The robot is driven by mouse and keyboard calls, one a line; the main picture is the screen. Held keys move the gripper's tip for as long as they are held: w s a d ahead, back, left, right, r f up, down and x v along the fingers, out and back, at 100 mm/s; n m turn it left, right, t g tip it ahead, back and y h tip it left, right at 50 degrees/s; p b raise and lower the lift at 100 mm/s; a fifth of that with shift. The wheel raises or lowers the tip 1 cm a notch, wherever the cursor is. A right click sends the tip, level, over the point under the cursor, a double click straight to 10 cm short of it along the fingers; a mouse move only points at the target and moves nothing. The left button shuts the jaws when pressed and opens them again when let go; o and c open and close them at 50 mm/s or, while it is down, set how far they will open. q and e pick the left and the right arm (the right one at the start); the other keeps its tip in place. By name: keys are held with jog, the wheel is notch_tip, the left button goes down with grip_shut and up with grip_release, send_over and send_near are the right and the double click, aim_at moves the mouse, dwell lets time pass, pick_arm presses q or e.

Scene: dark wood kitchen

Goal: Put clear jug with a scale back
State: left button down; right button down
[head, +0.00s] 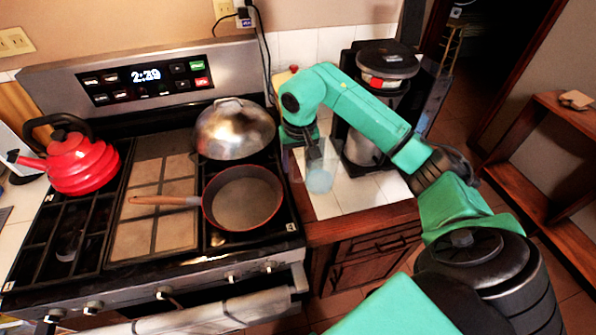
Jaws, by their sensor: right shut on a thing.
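The clear jug (319,180) is at the left part of the small tiled counter (352,193), right of the stove. It looks pale blue and see-through, and its scale is too small to make out. My right gripper (313,160) points down at the jug's upper part and is shut on it. The arm partly hides the jug's top. I cannot tell whether the jug's base touches the tiles. My left gripper is not in view.
A black coffee maker (385,65) stands behind on the counter. Left is the stove with a pan (242,199), a domed metal lid (234,130) and a red kettle (80,162). The counter's front tiles are clear. A wooden shelf (540,180) stands at the right.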

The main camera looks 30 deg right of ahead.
aim_at(297, 181)
notch_tip(297, 181, down, 4)
jog(key=shift+s+r+p, duration=0.1)
jog(key=shift+s+p, duration=0.05)
jog(key=shift+p, duration=0.45)
jog(key=shift+f, duration=0.4)
jog(key=shift+f+b, duration=0.55)
jog(key=shift+b, duration=0.15)
jog(key=shift+c, duration=0.7)
grip_release()
